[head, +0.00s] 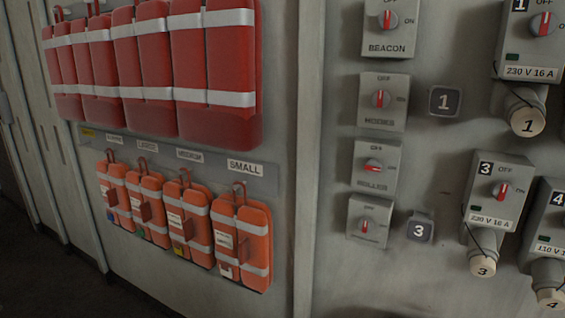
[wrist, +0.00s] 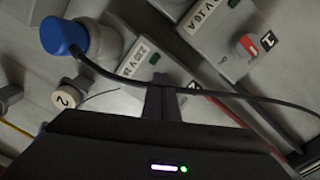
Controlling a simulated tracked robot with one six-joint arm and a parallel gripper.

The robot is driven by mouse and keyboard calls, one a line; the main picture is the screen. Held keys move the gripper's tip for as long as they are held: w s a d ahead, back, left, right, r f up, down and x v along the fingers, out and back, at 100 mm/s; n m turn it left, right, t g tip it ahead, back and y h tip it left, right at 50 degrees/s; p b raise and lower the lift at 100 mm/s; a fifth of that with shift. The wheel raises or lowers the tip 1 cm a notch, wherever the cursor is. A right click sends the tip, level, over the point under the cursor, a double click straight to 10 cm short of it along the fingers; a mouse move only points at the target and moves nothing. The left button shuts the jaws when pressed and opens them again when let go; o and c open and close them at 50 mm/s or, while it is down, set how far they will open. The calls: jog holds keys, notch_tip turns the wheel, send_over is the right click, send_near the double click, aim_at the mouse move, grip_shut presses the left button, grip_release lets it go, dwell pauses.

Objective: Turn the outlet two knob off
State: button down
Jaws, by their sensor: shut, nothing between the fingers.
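In the wrist view, the outlet two box (wrist: 140,60) is a grey housing with a 230 V label, seen tilted. A blue plug (wrist: 65,37) sits in its socket, and a round cap marked 2 (wrist: 65,98) hangs beside it. My gripper (wrist: 163,90) is shut and empty, with its fingers in front of this box. The outlet two knob is not visible; my fingers and gripper body cover that part of the box. I cannot tell its position or whether the fingers touch it. The head view shows neither my gripper nor outlet two.
Outlet one's red knob (wrist: 247,47) is close by, upper right. A dark cable (wrist: 185,90) from the blue plug crosses by my fingers. The head view shows outlet three (head: 498,200), outlet four (head: 548,235), several switches like BEACON (head: 388,27), and orange pouches (head: 240,240) at left.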

jog(key=v, duration=0.4)
jog(key=shift+s+a, duration=0.2)
jog(key=shift+s, duration=0.15)
jog(key=shift+f, duration=0.1)
